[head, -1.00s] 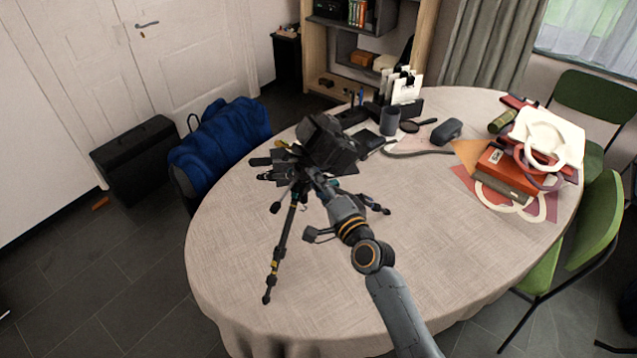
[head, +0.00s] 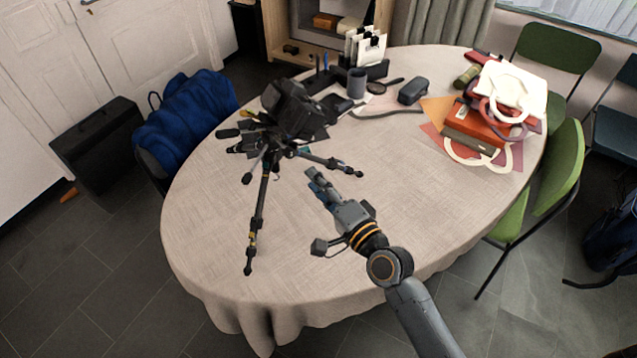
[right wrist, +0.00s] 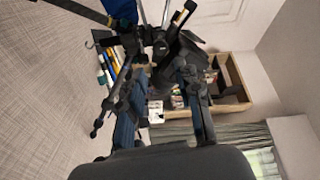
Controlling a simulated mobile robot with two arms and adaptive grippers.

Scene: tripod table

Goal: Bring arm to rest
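A black tripod (head: 263,205) with a bulky black camera (head: 291,108) on top stands on the left part of the oval table (head: 215,255), which has a pale cloth. My right gripper (head: 317,182) is above the table, to the right of the tripod and apart from it in the picture. It also shows in the right wrist view (right wrist: 160,75), its two fingers apart with nothing seen between them but background. Dark tripod parts (right wrist: 172,38) show beyond the fingertips there. My left gripper is in neither view.
Books and bags (head: 484,130) lie at the table's right side. A grey mug (head: 356,83), a paper holder (head: 366,48) and a dark case (head: 413,91) stand at the back. Green chairs (head: 548,175) border the right. The table's front right is clear.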

